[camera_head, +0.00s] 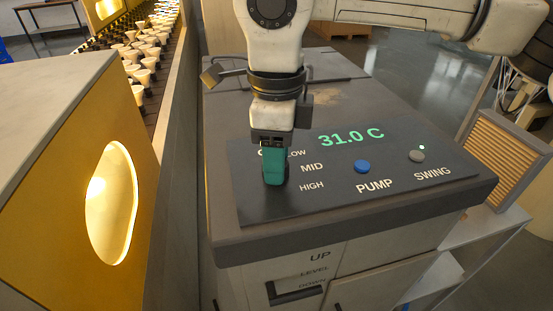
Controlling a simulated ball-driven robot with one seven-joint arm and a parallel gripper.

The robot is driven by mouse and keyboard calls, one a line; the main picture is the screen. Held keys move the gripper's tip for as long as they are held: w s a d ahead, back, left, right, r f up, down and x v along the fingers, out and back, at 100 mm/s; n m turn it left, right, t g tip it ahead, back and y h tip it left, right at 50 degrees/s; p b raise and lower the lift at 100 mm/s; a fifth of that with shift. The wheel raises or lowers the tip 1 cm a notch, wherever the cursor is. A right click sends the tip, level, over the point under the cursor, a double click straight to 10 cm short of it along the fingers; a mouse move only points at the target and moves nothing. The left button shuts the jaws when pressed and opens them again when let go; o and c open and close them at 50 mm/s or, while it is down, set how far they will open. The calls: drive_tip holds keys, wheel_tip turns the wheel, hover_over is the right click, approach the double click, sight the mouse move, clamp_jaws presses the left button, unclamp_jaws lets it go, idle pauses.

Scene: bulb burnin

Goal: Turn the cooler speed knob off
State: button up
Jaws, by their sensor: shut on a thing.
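The cooler (222,232) is a grey box with a dark control panel (330,203) on its top. The panel reads 31.0 C in green and has LOW, MID and HIGH labels at its left. My gripper (275,180), with teal fingers, points down onto the panel just left of these labels. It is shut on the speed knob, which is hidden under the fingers. The label left of LOW is mostly covered by my gripper, and the knob's setting cannot be seen.
A blue PUMP button (362,167) and a grey SWING button (416,156) with a lit green dot sit right of the knob. A yellow-sided housing (75,190) with a lit round opening stands left. A conveyor of bulbs (150,62) runs behind it.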

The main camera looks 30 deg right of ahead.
drive_tip(key=shift+n, duration=1)
drive_tip(key=shift+w, duration=0.1)
drive_tip(key=o, duration=1.1)
drive_tip(key=shift+c, duration=0.2)
drive_tip(key=shift+r, duration=0.1)
wheel_tip(320, 180, up, 11)
drive_tip(key=shift+f, duration=0.25)
